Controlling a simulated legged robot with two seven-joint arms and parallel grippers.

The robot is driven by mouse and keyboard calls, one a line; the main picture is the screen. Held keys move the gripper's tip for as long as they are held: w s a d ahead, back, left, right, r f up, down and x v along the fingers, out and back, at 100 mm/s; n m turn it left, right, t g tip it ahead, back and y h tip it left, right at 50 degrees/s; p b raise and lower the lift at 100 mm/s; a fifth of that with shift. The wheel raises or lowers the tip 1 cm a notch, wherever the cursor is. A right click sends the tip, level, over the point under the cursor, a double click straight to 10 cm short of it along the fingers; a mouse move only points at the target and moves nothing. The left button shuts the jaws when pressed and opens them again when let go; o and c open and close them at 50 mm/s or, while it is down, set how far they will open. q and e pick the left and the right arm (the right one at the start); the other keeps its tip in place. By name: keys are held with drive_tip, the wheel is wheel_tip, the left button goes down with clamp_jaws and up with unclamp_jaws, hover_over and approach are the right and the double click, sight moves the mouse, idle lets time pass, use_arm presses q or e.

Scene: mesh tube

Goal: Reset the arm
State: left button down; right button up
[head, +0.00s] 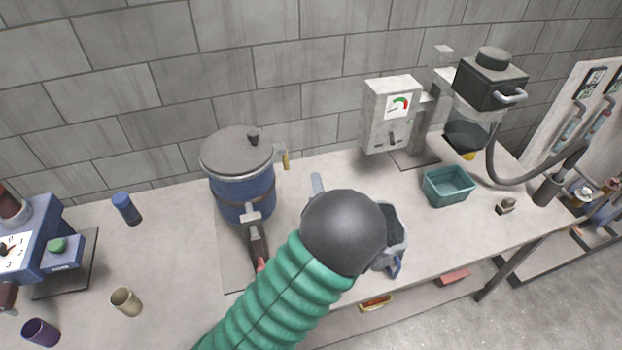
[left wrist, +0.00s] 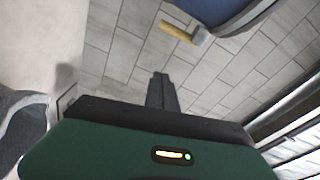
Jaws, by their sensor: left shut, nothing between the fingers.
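My green ribbed left arm comes in from the bottom of the head view and ends in a dark ball that hides what lies behind it. My left gripper (left wrist: 160,88) shows in the left wrist view, with its dark fingers shut together and nothing between them. It points toward the tiled wall, apart from the blue pot (left wrist: 222,12) at the top edge. A yellow handle with a grey end (left wrist: 183,32) shows beside that pot. In the head view the lidded blue pot (head: 238,185) stands left of my arm. My right gripper is not in view.
A grey jug-like container with a blue handle (head: 392,250) is partly hidden by my arm. A teal bin (head: 448,187) stands to the right. A blue machine with a dial (head: 30,240) and several cups stand left.

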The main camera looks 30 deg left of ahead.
use_arm(q)
drive_tip(key=s+d+f+n+g+h, duration=0.45)
drive_tip(key=d+f+h, duration=0.35)
drive_tip(key=d+h, duration=0.25)
drive_tip(key=s+d+f+n+g+h, duration=0.1)
drive_tip(key=s+g, duration=0.5)
drive_tip(key=s, duration=0.9)
drive_tip(key=shift+s+d+n+h, duration=0.3)
drive_tip(key=shift+n+h, duration=0.15)
drive_tip(key=shift+n, duration=0.2)
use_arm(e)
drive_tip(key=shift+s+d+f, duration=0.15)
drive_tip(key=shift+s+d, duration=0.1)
use_arm(q)
drive_tip(key=shift+g, duration=0.25)
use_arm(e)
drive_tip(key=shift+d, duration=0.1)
